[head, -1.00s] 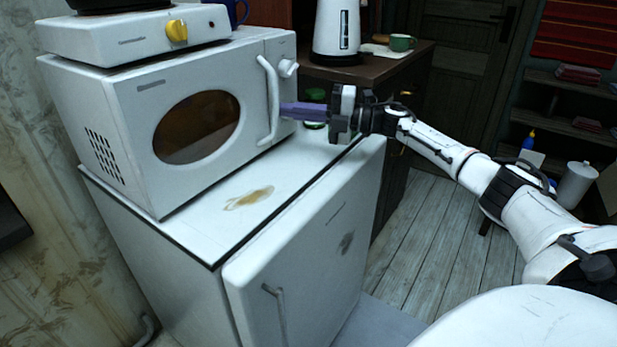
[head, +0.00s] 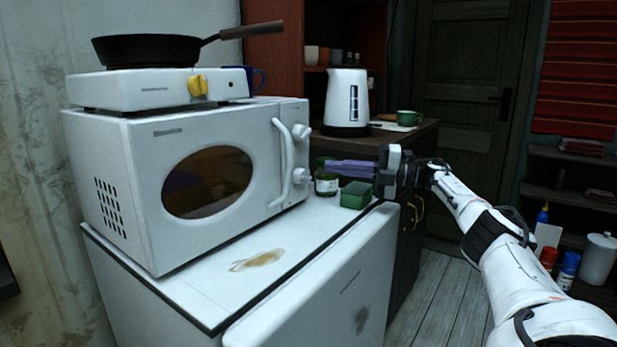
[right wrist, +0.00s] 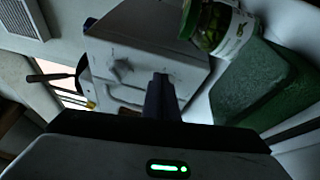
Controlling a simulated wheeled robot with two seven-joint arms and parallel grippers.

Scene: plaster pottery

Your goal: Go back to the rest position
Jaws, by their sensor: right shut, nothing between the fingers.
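My right gripper (head: 335,165) is shut and empty, with its purple fingers pointing left toward the microwave handle. It is apart from the handle, in front of a green-lidded jar and above a green box. In the right wrist view the shut fingers (right wrist: 160,97) show in the middle, with the microwave beyond them. The white microwave (head: 150,150) has its door closed and stands on a small white fridge (head: 310,290). My left gripper is not in any view.
A jar (head: 326,186) and a green box (head: 356,195) stand right of the microwave. A hotplate (head: 130,92) with a black pan (head: 145,50) is on top of it. A kettle (head: 346,100) and a green mug (head: 407,118) stand on the dark counter behind. The fridge top's front is clear apart from a stain.

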